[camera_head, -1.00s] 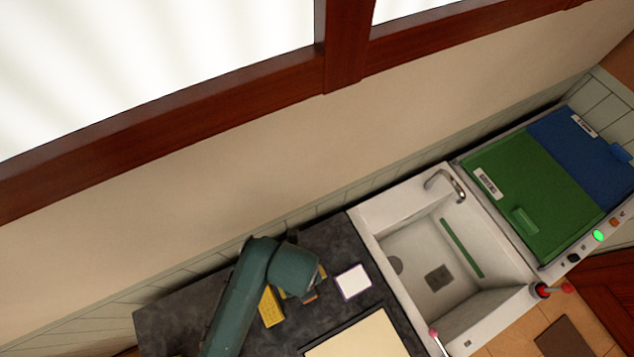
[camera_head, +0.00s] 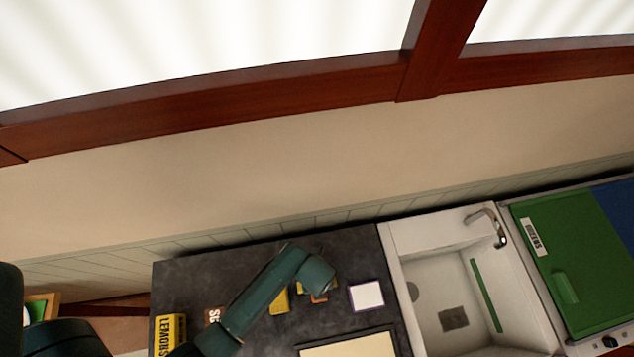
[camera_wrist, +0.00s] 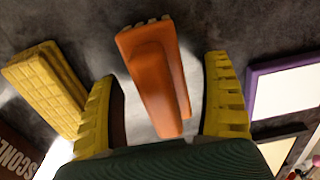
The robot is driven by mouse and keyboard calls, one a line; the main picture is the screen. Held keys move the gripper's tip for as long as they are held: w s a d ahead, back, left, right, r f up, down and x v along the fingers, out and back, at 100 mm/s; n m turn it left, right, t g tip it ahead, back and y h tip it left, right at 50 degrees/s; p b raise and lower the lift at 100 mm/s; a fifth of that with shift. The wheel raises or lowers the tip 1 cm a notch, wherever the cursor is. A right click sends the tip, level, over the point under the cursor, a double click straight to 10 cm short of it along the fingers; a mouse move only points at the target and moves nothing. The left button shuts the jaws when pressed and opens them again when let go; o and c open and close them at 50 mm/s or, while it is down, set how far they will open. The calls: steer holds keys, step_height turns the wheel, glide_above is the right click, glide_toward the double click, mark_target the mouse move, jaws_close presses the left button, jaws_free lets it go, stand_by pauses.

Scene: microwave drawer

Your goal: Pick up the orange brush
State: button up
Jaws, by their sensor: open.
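The orange brush (camera_wrist: 155,75) lies on the dark countertop in the wrist view, its length running from upper left to lower right. My gripper (camera_wrist: 162,68) is open, with one yellow ridged finger on each side of the brush. Gaps show between the brush and both fingers, so it is not gripped. The dark green gripper body covers the bottom of the wrist view. In the head view, my green arm reaches over the counter and hides most of the brush; a small orange patch (camera_head: 319,297) shows below the wrist.
A yellow block (camera_wrist: 45,85) lies left of the left finger. A purple-edged white square (camera_head: 367,295) lies right of my gripper. A pale framed board (camera_head: 350,348) lies in front, and the sink (camera_head: 430,300) is farther right. LEMONS (camera_head: 168,335) and brown SCONES (camera_wrist: 15,150) packages stand at left.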

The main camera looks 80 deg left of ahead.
steer(key=shift+f, duration=0.1)
steer(key=shift+c, duration=0.4)
steer(key=c, duration=1.2)
step_height(320, 180, up, 10)
steer(key=shift+r, duration=0.1)
steer(key=o, duration=0.6)
steer(key=shift+p, duration=0.3)
steer(key=c, duration=0.4)
steer(key=shift+w+a, duration=0.1)
steer(key=shift+c, duration=0.2)
